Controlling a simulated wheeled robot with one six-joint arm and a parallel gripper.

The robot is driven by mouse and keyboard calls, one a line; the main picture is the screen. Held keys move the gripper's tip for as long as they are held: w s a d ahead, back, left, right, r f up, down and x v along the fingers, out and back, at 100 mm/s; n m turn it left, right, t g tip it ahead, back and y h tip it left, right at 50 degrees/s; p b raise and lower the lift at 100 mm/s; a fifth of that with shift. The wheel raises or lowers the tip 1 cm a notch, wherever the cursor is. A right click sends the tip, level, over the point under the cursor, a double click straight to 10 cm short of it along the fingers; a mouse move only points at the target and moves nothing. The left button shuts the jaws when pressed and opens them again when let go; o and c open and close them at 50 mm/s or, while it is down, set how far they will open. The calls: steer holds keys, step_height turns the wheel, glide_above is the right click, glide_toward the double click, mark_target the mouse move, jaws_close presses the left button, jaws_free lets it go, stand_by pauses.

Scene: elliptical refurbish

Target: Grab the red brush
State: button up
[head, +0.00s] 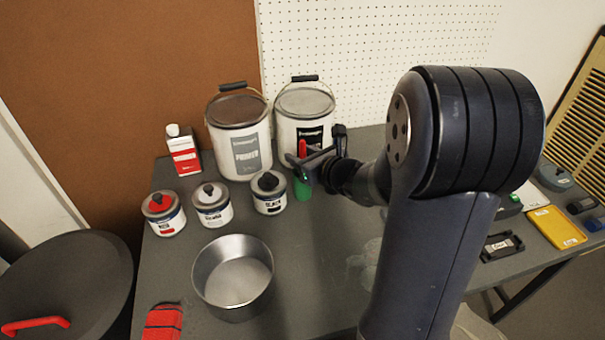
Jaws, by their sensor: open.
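A slim red upright piece (302,149), which looks like the handle of the red brush, shows at my gripper in front of the right-hand white bucket. A small green object (303,188) stands just below it; I cannot tell whether the two are joined. My gripper (300,162) is open, with its fingers pointing left, right at the red piece. The picture is too small to tell whether the fingers touch it. The fingers and wrist hide part of the red piece.
Two white buckets (236,150) (303,106) stand behind. Several small paint cans (270,201) and a steel bowl (232,302) stand left on the grey table (300,260). A red, dark-striped item (162,323) lies at the front left. My arm hides the table's middle right.

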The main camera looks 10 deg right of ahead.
steer(key=shift+c, duration=0.4)
jaws_close()
